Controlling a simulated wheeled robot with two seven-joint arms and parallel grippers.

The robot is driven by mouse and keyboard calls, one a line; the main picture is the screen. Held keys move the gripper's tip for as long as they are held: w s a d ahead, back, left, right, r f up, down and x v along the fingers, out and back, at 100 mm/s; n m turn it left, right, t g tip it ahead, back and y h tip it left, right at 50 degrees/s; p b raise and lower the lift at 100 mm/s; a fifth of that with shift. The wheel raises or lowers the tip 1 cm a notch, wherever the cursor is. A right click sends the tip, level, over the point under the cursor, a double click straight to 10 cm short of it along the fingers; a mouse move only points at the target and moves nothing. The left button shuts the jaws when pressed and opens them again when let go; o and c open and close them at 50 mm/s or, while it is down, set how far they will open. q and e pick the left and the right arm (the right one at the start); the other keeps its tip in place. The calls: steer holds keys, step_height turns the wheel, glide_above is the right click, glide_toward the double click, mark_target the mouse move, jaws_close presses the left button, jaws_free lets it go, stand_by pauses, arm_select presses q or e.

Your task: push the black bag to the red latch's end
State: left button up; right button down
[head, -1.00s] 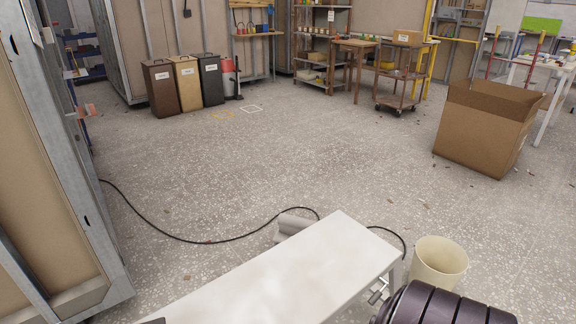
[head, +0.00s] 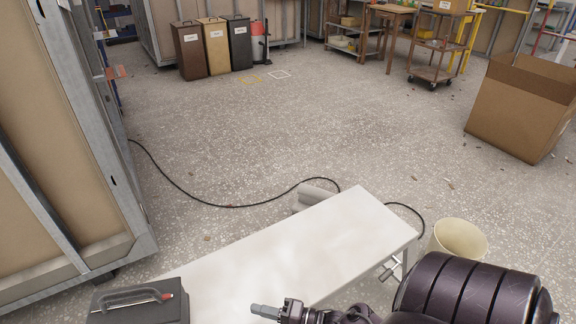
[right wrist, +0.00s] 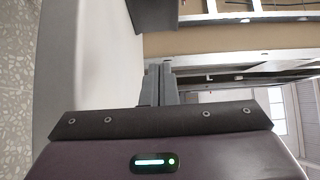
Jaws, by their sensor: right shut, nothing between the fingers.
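The black bag (head: 136,312) is a dark case with a raised handle, standing on the left part of the white bench (head: 300,245) at the bottom of the head view. Its lower part is cut off by the frame. The small red latch (head: 167,296) shows at the right end of its top. My right gripper (head: 265,310) is shut and empty, to the right of the bag with a clear gap, pointing left towards it. In the right wrist view its fingers (right wrist: 159,84) are together, and a dark piece of the bag (right wrist: 154,14) shows ahead. My left gripper is out of view.
A cream bin (head: 459,240) stands on the floor by the bench's right end, near a clamp (head: 389,268). A black cable (head: 240,206) runs across the floor behind the bench. A framed wall panel (head: 60,150) rises at left. The bench top right of the bag is clear.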

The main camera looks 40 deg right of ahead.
steer(key=v, duration=0.7)
